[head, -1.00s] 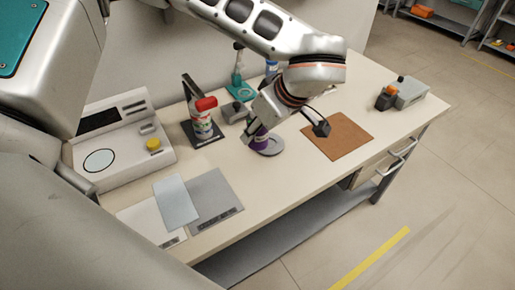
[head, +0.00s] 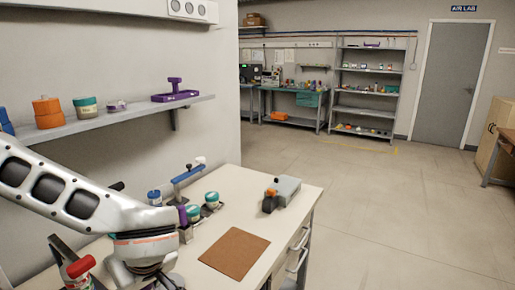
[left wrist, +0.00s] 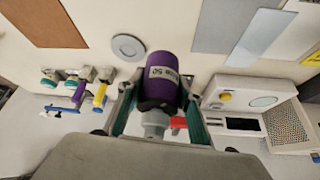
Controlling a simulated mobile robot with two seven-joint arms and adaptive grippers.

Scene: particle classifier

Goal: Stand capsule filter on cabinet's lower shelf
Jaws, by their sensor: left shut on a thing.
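The capsule filter (left wrist: 163,62) is a purple cylinder with a white label and a grey neck, seen in the left wrist view. My left gripper (left wrist: 159,88) is shut on it, with one teal-lined finger on each side. A bare grey disc (left wrist: 128,46) lies on the bench beyond the filter. In the head view my left arm crosses the lower left; its fingers and the held filter cannot be made out there. A light wooden cabinet (head: 496,150) stands partly cut off at the right edge; its inside is not visible. My right gripper is not in view.
A wall shelf (head: 120,117) hangs above at left. A metal rack (head: 365,106) stands at the back. The floor between is clear.

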